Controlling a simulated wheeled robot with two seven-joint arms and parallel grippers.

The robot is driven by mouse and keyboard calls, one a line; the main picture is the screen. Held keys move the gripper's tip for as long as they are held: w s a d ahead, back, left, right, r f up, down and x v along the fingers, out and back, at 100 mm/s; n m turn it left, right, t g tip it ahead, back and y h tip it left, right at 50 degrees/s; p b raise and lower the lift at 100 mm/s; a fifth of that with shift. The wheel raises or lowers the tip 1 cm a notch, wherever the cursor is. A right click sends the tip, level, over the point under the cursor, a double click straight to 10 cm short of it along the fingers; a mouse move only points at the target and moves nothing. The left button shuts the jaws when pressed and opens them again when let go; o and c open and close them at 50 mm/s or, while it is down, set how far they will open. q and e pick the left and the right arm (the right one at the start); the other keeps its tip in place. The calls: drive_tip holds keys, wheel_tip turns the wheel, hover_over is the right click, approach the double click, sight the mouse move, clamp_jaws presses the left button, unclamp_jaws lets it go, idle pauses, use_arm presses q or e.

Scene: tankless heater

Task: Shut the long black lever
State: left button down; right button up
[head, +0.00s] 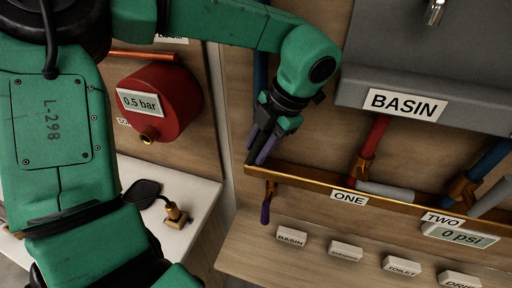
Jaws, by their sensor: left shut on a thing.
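My left gripper (260,149) points down at the left end of a brass pipe. It is shut on what looks like the long black lever (253,157), a dark piece between and behind the fingertips. The fingers hide most of it, so its full length and angle cannot be told. My right gripper is not in view.
A red tank (161,101) reading 0.5 bar is on the left panel. Below it, a black paddle (143,192) sits by a brass fitting (176,213). A grey BASIN box (420,70) is at upper right. Several labelled blocks, one marked BASIN (291,236), line the wooden ledge.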

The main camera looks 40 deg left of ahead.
use_arm(q)
drive_tip(key=shift+w, duration=0.1)
drive_tip(key=c, duration=0.6)
unclamp_jaws()
drive_tip(key=shift+o, duration=0.2)
